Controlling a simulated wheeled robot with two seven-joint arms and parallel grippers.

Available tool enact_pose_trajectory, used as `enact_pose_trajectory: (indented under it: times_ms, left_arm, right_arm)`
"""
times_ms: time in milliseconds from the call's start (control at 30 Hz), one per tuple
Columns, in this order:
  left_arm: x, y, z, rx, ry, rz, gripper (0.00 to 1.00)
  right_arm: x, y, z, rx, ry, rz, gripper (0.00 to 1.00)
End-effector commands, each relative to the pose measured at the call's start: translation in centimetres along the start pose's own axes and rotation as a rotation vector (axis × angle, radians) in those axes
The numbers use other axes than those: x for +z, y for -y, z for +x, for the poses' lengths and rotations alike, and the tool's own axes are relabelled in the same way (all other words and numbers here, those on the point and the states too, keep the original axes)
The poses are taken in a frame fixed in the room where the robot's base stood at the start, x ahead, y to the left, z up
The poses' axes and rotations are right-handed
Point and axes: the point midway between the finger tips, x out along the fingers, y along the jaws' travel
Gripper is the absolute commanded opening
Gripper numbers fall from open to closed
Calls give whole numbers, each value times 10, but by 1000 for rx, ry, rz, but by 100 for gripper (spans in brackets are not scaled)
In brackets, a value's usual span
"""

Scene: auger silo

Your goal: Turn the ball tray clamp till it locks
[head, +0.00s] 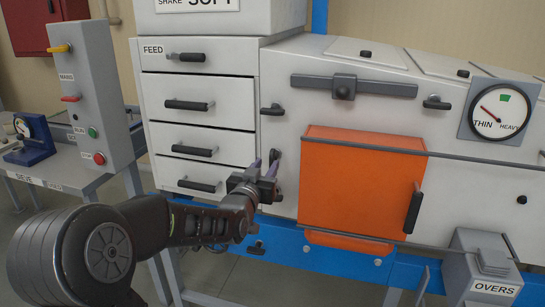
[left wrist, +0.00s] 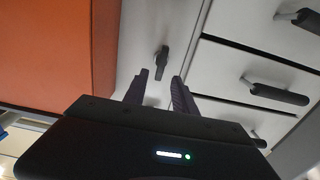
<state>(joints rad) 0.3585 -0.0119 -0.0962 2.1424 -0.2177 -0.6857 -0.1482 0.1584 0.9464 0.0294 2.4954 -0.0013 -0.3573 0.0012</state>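A small dark clamp handle (head: 275,156) sits on the white panel left of the orange door, beside my left fingertips. Another dark clamp handle (head: 272,109) is higher on the same strip. I see no label telling which is the ball tray clamp. My left gripper (head: 265,168) points at the panel with its fingers apart and nothing held. In the left wrist view, a dark clamp handle (left wrist: 161,62) stands just beyond the open fingertips (left wrist: 158,76), apart from them. My right gripper is not in view.
The orange door (head: 355,185) with a black handle is to the right. Drawers with protruding black handles (head: 188,105) are to the left. A grey control box (head: 90,95) stands at the far left. A blue beam (head: 290,243) runs below.

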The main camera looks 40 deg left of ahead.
Motion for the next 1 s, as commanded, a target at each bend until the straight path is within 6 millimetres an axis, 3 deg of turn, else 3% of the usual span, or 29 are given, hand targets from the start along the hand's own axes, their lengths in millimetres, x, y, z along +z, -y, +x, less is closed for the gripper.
enact_pose_trajectory:
  times_ms: [333, 700, 1000]
  left_arm:
    - [-1, 0, 51, 0, 2, 0, 33]
    - [0, 0, 58, 0, 0, 0, 33]
    - [0, 0, 58, 0, 0, 0, 9]
  right_arm:
    - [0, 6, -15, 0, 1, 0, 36]
    - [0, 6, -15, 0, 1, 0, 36]
    - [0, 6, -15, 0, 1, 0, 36]
